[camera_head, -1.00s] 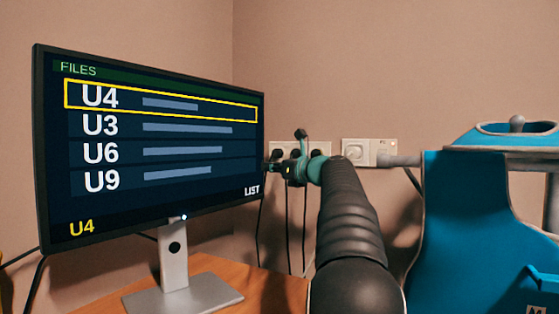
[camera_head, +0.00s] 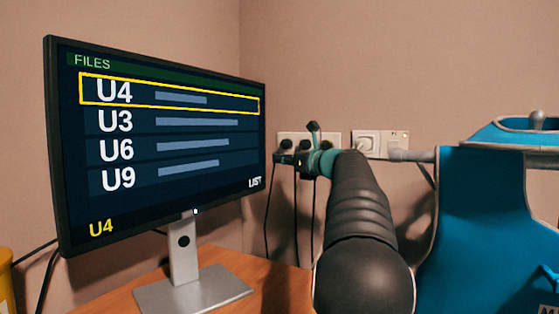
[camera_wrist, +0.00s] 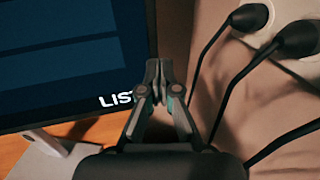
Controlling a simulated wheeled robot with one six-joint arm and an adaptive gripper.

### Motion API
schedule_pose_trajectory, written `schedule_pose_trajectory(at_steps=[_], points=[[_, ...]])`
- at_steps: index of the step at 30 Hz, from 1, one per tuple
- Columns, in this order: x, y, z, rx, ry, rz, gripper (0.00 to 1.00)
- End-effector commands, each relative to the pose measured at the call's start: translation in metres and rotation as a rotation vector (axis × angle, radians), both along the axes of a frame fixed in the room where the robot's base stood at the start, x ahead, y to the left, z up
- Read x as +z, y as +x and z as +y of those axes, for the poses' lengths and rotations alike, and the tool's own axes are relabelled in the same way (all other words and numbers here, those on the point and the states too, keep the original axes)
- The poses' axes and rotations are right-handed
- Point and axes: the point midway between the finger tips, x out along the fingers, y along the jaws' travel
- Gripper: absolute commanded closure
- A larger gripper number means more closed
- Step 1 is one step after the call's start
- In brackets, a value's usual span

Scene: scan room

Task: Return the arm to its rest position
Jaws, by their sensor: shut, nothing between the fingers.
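My arm (camera_head: 355,205) reaches forward in the head view, past the monitor's right edge. My gripper (camera_head: 283,159) is at its far end, small and dark, beside that edge. In the wrist view my gripper (camera_wrist: 158,70) has its fingertips together with nothing between them. They are close to the monitor screen's lower right corner, by the word LIST; I cannot tell whether they touch it. The monitor (camera_head: 160,185) shows a FILES list with U4 framed in yellow, and U4 again at the bottom left.
The monitor stand (camera_head: 190,290) is on a wooden desk (camera_head: 270,277). Behind my gripper are wall sockets (camera_head: 328,138) with black plugs (camera_wrist: 250,16) and hanging cables. A blue machine (camera_head: 485,220) stands at the right. A yellow object (camera_head: 5,285) shows at the lower left edge.

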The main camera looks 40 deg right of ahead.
Motion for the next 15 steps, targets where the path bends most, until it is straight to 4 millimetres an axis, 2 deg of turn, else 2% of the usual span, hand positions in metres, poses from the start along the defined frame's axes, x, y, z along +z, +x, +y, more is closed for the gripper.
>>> schedule_pose_trajectory(at_steps=[1, 6, 10, 15], points=[[0.001, -0.010, -0.003, -0.004, 0.000, -0.001, 1.00], [0.000, -0.032, -0.007, -0.005, 0.001, -0.001, 1.00], [0.000, -0.041, -0.009, -0.006, 0.000, -0.001, 1.00], [0.000, -0.043, -0.009, -0.004, 0.001, 0.000, 1.00]])
